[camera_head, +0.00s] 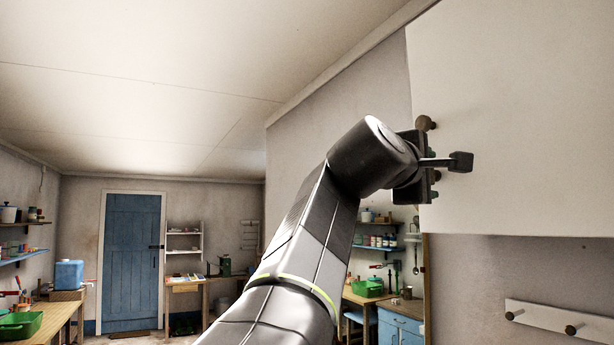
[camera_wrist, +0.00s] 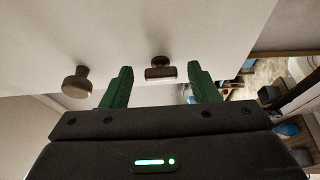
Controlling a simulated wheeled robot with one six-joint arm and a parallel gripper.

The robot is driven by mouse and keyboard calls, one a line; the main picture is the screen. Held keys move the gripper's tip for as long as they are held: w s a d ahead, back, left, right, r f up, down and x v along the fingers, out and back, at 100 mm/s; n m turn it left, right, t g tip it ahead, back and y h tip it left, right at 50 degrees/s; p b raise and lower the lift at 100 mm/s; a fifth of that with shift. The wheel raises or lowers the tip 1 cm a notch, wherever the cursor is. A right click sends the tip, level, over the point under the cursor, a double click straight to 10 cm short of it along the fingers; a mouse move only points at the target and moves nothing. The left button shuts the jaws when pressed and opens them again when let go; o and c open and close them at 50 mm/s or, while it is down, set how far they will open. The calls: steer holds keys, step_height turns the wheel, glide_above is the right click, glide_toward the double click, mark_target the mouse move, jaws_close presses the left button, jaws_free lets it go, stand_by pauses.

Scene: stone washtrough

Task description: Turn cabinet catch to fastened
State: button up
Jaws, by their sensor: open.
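The cabinet catch (camera_wrist: 160,72) shows in the wrist view as a short dark bar on a round base, on the pale cabinet (camera_wrist: 215,30). Its bar lies roughly crosswise in the picture. My gripper (camera_wrist: 160,80) is open, with a green finger on each side of the catch and a visible gap on both sides. I cannot tell how far the fingertips reach over it. In the head view my gripper (camera_head: 434,166) is at the lower left edge of the white cabinet (camera_head: 520,110), and I cannot make out the catch there.
A round knob (camera_wrist: 76,84) stands on the cabinet left of my fingers; it also shows in the head view (camera_head: 426,122), just above my gripper. A peg rail (camera_head: 560,322) is on the wall below the cabinet. Shelves and a blue cupboard (camera_head: 400,325) stand behind.

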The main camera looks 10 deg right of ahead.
steer(key=shift+a, duration=0.1)
steer(key=c, duration=1)
steer(key=shift+b, duration=0.35)
steer(key=shift+w+a+f+m+g+h+b, duration=0.15)
steer(key=shift+m+g+h+b, duration=0.9)
steer(key=shift+m+b, duration=2.3)
steer(key=shift+w+d+f+m+g+h+b, duration=0.1)
steer(key=shift+m+g+h+b, duration=0.45)
steer(key=shift+m+h+b, duration=1.85)
steer(key=shift+w+a+f+m+g+h+b, duration=0.15)
steer(key=shift+m+g+h+b, duration=0.45)
steer(key=shift+m+b, duration=3.65)
steer(key=shift+r+m+g+p, duration=0.1)
steer(key=shift+m+g+p, duration=0.3)
steer(key=shift+m+p, duration=0.75)
